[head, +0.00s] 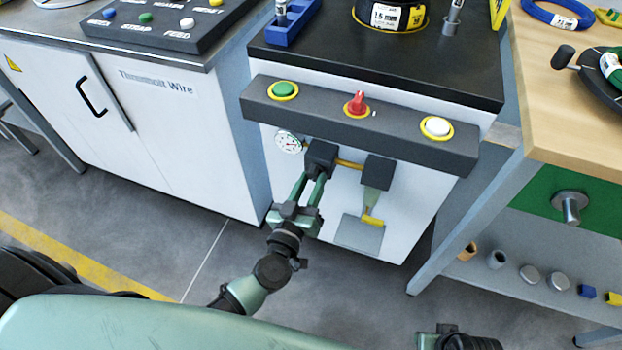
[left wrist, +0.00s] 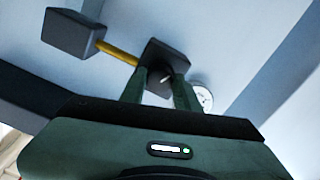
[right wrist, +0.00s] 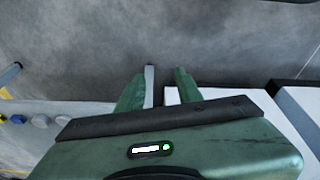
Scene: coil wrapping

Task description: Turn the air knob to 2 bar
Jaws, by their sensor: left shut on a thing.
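The air regulator is a dark block (head: 320,158) on the white machine front. A round white gauge (head: 289,142) sits at its left; its reading is too small to tell. My left gripper (head: 312,178) reaches up from below and is shut on the air knob at the underside of the block; its fingers mostly hide the knob. In the left wrist view both fingers (left wrist: 162,90) meet the dark block (left wrist: 172,60), with the gauge (left wrist: 202,96) beside it, partly hidden. My right gripper (right wrist: 157,78) is open and empty, with grey floor beyond.
A yellow pipe (head: 349,164) runs to a second dark block (head: 377,168) at the right. Above is a panel with a green button (head: 284,90), red switch (head: 357,103) and white button (head: 437,127). A wooden workbench (head: 560,125) stands at the right.

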